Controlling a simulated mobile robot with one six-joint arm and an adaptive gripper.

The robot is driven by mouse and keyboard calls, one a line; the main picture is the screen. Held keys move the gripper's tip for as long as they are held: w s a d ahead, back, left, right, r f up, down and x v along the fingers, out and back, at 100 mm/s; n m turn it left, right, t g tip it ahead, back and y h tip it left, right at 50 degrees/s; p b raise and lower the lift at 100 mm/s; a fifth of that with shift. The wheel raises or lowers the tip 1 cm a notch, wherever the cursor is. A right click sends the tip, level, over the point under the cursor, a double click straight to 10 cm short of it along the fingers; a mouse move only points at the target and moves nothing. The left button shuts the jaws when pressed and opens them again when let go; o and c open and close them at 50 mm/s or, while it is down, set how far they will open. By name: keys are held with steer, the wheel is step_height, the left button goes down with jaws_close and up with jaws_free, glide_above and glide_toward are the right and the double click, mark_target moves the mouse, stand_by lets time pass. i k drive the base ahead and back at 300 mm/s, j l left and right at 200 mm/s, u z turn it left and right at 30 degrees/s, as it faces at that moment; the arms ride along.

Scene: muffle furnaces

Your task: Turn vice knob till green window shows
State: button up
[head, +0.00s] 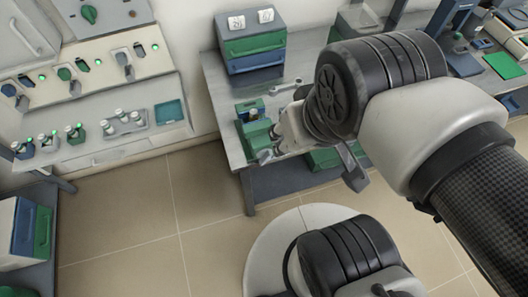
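A small green vice-like device (256,136) with blue parts stands near the front left of the grey bench. A pale grey piece shows at its lower right; I cannot tell whether it is the vice knob or part of my gripper. No green window can be made out at this size. My arm reaches in from the right and its wrist is over the bench, close to the device's right side. My gripper (280,136) is mostly hidden by the wrist, so its fingers and any contact are unclear.
Stacked green and blue drawer boxes (252,46) stand at the back of the bench (219,86). A left counter (112,137) holds several small bottles and a teal tray (169,112), below a panel with switches and green lights. Tiled floor (150,215) lies open between.

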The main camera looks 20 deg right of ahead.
mark_target(265, 154)
steer(key=k+j, duration=0.7)
steer(key=j, duration=0.2)
steer(key=i+z, duration=0.05)
